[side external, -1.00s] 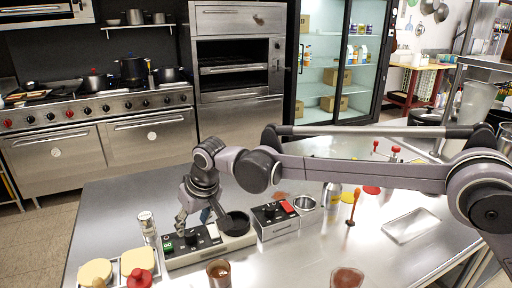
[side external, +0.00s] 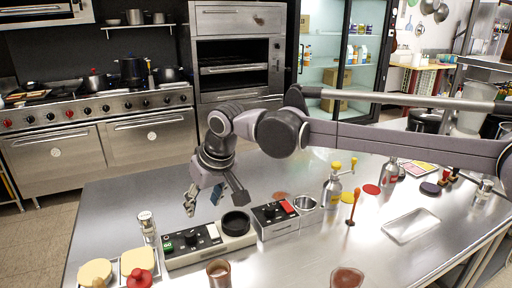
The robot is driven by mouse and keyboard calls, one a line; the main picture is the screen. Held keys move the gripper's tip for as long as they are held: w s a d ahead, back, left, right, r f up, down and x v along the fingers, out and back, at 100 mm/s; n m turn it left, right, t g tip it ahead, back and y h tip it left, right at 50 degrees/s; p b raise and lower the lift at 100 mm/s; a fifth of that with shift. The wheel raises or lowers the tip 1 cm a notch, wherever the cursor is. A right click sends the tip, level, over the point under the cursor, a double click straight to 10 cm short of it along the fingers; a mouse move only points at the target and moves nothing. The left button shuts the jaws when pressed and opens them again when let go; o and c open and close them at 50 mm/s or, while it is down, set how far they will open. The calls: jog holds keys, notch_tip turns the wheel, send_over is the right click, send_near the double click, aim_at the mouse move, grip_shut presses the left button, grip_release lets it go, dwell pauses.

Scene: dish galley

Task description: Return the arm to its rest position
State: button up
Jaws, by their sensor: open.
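My gripper (side external: 216,198) hangs above the steel table (side external: 330,250), pointing down with its fingers spread and nothing between them. It is behind and above a cream control box (side external: 190,257) with a green button, black knobs and a dark round cup-like part (side external: 236,223) at its right end. The gripper appears clear of the box. My arm reaches in from the right edge, over the back part of the table.
A second box with a red switch (side external: 275,220) and a metal cup (side external: 304,203) stand to the right. A bottle with yellow knobs (side external: 333,187), an orange-handled tool (side external: 353,207) and a clear tray (side external: 411,225) are farther right. A salt-like shaker (side external: 147,228) stands left.

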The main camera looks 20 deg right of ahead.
jog(key=s+d+r+m+t, duration=0.15)
jog(key=s+d, duration=0.25)
jog(key=d, duration=0.7)
jog(key=s+d+r, duration=0.3)
jog(key=s+d, duration=0.1)
jog(key=d, duration=0.6)
jog(key=s+d+f+m+h, duration=0.1)
jog(key=s+d+f, duration=0.4)
jog(key=s+d, duration=0.2)
jog(key=s+d+f+m+t, duration=0.1)
jog(key=s+d+f, duration=0.3)
jog(key=s+d, duration=0.4)
jog(key=shift+s+f+h, duration=0.4)
jog(key=shift+s, duration=0.1)
jog(key=shift+d+t, duration=0.1)
jog(key=shift+t, duration=0.15)
